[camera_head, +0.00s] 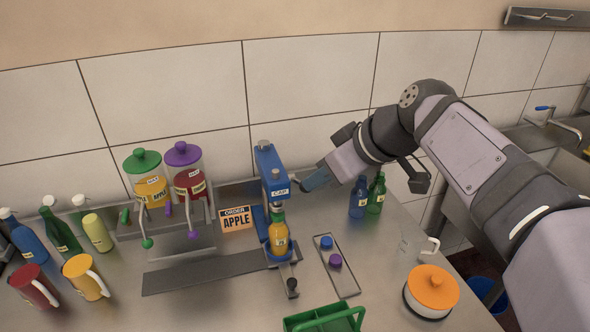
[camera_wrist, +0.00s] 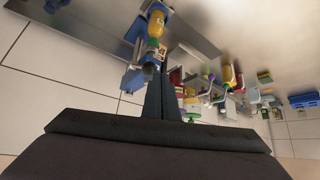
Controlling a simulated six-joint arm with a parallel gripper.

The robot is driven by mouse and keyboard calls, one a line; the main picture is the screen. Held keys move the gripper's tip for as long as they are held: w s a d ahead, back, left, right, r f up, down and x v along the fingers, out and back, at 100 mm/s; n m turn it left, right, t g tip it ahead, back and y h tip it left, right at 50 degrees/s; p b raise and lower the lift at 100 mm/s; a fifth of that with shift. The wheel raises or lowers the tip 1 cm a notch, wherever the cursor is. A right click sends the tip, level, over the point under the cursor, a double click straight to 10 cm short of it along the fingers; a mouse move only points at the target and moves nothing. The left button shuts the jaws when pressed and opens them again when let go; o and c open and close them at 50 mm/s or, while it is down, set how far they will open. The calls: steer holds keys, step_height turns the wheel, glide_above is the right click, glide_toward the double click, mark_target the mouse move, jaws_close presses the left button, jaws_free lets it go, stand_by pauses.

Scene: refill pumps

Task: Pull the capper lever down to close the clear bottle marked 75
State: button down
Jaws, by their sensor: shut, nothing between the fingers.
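The blue capper (camera_head: 268,165) marked CAP stands upright on the counter. A clear bottle (camera_head: 279,240) with yellow-orange contents stands upright under its head; its small label is hard to read, and something green shows at its top. A dark knob (camera_head: 292,284) shows low at the capper's front; I cannot tell whether it belongs to the lever. My gripper (camera_head: 308,183) is shut and empty, just right of the capper head, apparently apart from it. In the wrist view, which is upside down, the shut fingers (camera_wrist: 162,100) show near the capper (camera_wrist: 135,78) and the bottle (camera_wrist: 155,25).
Left of the capper are an ORDER APPLE sign (camera_head: 236,218) and two juice dispensers (camera_head: 150,180). A narrow tray (camera_head: 345,278) with blue and purple caps lies to the right. Blue and green bottles (camera_head: 358,198) stand behind it. A green crate (camera_head: 325,318) and an orange-lidded pot (camera_head: 431,290) are in front.

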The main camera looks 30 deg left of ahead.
step_height(320, 180, up, 4)
steer(key=p, duration=0.2)
steer(key=shift+p, duration=0.4)
steer(key=w+d+r+m+t, duration=0.25)
steer(key=w+d, duration=0.35)
steer(key=d, duration=0.4)
steer(key=d+f+m+h, duration=0.2)
steer(key=d+f+m, duration=0.1)
steer(key=d+f, duration=0.55)
steer(key=s+d+f+m+g+h, duration=0.2)
steer(key=s+d+f+m+h, duration=0.1)
steer(key=s+d+f, duration=0.5)
steer(key=s+d+f+m+g+h, duration=0.2)
steer(key=s+d+f+m, duration=0.4)
steer(key=f, duration=0.9)
steer(key=s+d, duration=0.3)
steer(key=s, duration=0.2)
steer(key=shift+s+d+f+h, duration=0.15)
steer(key=shift+s+f+h, duration=0.05)
steer(key=shift+s+h, duration=0.2)
